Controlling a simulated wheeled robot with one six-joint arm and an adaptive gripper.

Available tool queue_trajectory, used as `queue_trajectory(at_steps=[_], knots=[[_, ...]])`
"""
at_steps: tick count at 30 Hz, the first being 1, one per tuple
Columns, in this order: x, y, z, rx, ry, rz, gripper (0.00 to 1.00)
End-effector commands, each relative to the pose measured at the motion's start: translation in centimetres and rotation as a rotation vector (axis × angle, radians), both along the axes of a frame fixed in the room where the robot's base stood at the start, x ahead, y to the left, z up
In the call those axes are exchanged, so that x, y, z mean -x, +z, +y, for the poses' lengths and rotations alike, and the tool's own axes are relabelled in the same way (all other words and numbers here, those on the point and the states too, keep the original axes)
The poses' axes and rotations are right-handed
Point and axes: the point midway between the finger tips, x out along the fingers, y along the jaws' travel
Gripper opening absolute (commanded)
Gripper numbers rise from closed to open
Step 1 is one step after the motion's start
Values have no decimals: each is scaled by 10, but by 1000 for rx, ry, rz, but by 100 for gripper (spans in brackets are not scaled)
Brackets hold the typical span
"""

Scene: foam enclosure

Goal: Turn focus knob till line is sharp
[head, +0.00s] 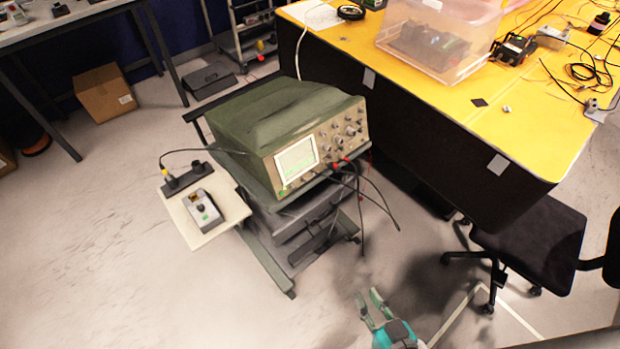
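A green oscilloscope (255,120) stands on a grey wheeled cart in the middle of the head view. Its screen (297,160) glows pale green; the line on it is too small to judge for sharpness. Several knobs (340,133) sit on the front panel right of the screen; I cannot tell which one is the focus knob. Dark cables with red plugs hang from the panel's lower edge. My gripper (368,303) is at the bottom of the view, well below and apart from the oscilloscope. Its fingers are spread, with nothing visible between them.
A side shelf (210,224) on the cart's left holds a small grey device (203,207). A yellow-topped table (450,110) with a clear plastic bin (440,45) stands behind right. A black chair (535,245) is at the right. Floor in front of the cart is clear.

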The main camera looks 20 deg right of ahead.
Motion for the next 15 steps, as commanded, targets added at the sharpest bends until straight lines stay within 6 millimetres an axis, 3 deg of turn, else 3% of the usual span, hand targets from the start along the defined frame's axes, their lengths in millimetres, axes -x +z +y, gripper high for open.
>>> queue_trajectory(at_steps=[1,7,15], knots=[[-17,-2,-1,-16,-3,7,24],[-71,-13,-3,-84,15,72,24],[-141,-6,-5,-159,81,151,24]])
